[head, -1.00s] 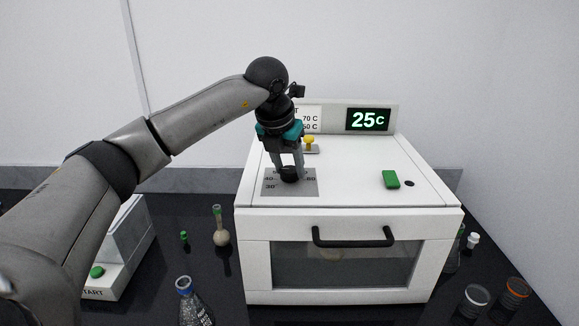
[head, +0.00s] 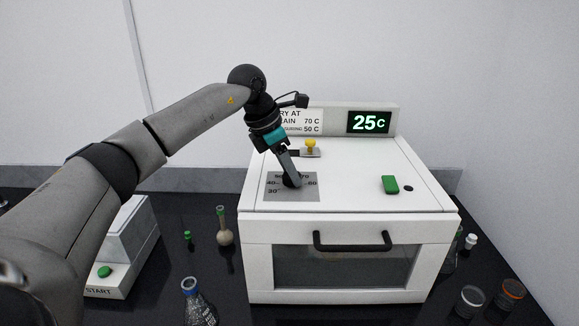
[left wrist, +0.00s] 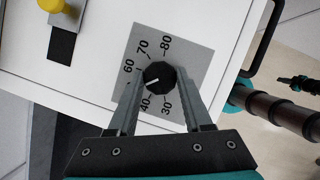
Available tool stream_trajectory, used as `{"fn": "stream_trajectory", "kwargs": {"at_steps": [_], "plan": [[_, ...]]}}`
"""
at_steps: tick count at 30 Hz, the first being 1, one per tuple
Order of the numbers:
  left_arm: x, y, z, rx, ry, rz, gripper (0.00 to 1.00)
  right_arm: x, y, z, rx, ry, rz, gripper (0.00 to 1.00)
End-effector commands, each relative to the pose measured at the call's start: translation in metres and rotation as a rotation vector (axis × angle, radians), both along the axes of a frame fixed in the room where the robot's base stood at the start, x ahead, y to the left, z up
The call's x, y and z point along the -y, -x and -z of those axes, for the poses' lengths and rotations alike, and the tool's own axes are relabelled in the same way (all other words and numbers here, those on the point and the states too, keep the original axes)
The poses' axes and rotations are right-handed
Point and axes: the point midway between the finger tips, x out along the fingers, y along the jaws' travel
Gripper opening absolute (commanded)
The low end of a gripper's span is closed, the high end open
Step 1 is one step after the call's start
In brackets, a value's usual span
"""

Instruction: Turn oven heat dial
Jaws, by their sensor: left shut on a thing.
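The black heat dial (head: 292,181) sits on a grey scale plate (head: 309,190) on top of the white oven (head: 350,217). My left gripper (head: 290,177) reaches down from above and is shut on the dial. In the left wrist view the dial (left wrist: 160,77) lies between the two fingers. Its white mark points left and slightly down, between the 40 and the 60 on the scale. The left finger hides part of the scale there. The oven display (head: 369,121) reads 25 C.
A yellow knob (head: 311,144) stands behind the dial, and a green block (head: 390,184) lies on the oven top at right. The oven door handle (head: 352,242) is in front. Glass flasks (head: 197,302) stand on the black bench at left, and jars (head: 470,301) at right.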

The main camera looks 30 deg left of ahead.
Motion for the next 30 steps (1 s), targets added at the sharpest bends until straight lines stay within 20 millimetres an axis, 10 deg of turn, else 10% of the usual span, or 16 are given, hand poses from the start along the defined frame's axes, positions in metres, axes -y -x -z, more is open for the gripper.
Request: {"fn": "stream_trajectory", "kwargs": {"at_steps": [17, 18, 30], "plan": [[-0.0009, -0.0006, -0.0009, 0.003, -0.003, 0.033, 0.0, 0.0003, -0.0004, -0.002, 0.0, 0.0, 0.0, 0.0], [-0.0008, -0.0006, -0.0009, 0.003, -0.002, 0.032, 0.52, 0.0003, -0.0004, -0.002, 0.0, 0.0, 0.0, 0.0], [-0.0005, -0.0002, -0.0002, 0.001, -0.001, 0.033, 0.8, 0.0004, -0.0005, -0.0021, 0.0, 0.001, 0.0, 0.0]]}}
